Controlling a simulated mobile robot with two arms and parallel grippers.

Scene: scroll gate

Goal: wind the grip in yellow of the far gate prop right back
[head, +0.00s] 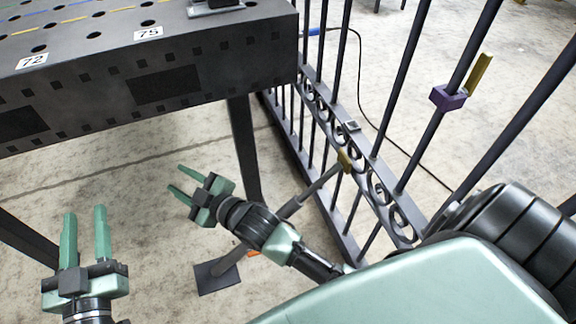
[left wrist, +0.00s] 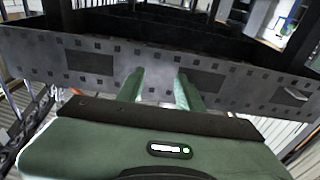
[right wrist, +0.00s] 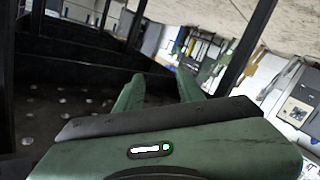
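A dark scroll gate (head: 353,127) runs along the right of the head view. A yellow bar-shaped grip (head: 480,72) stands up from a purple block (head: 447,98) on a gate bar. My right arm hides part of this prop. My right gripper (head: 178,179) is open and empty, left of the gate. My left gripper (head: 86,212) is open and empty at the lower left, far from both yellow pieces.
A dark perforated metal table (head: 190,60) fills the upper left, with a leg (head: 243,150) near my right gripper. A black cable (head: 395,150) lies on the floor behind the gate. Bare concrete floor shows between table and gate.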

